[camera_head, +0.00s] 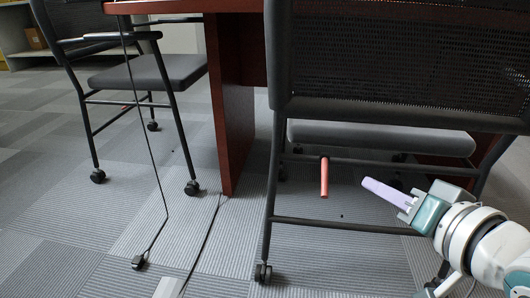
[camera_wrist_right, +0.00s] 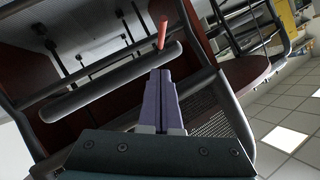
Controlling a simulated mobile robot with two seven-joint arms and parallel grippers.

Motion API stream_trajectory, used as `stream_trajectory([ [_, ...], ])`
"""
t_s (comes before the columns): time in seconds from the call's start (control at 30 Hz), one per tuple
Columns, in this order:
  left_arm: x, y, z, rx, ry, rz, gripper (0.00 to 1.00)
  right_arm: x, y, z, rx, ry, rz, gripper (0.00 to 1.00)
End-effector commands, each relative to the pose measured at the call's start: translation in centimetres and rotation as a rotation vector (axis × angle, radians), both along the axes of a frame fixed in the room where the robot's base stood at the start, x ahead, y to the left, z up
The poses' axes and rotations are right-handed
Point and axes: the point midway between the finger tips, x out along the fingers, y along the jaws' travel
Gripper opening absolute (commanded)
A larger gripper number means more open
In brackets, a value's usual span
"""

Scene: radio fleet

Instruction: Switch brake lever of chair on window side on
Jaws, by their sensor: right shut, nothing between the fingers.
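A dark chair (camera_head: 400,52) with a mesh back stands close in front of me on the right in the head view. A red brake lever (camera_head: 324,178) hangs down from the bar under its seat; it also shows in the right wrist view (camera_wrist_right: 162,32). My right gripper (camera_head: 368,182) has its purple fingers shut and empty. The fingertips (camera_wrist_right: 161,72) point towards the lever, a short way to its right in the head view, with a gap between. My left gripper is in neither view.
A brown table (camera_head: 231,90) with a panel leg stands behind the chair. A second chair (camera_head: 148,72) stands at the left. A black cable (camera_head: 151,150) hangs to a plug on the floor. Chair bars (camera_head: 345,225) run below the lever. Carpet is open at the left.

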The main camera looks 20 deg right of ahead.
Motion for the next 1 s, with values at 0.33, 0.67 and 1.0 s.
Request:
stream_trajectory([
  [0.33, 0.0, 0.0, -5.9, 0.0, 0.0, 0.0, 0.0, 6.4, -0.3, -3.8, 0.0, -0.001, 0.001, 0.0],
  [0.67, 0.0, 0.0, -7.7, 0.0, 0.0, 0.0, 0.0, 7.7, 0.7, -5.3, 0.0, 0.001, 0.001, 0.0],
  [1.0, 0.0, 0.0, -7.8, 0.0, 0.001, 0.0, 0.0, 7.7, 0.7, -5.4, -0.001, -0.001, 0.001, 0.0],
])
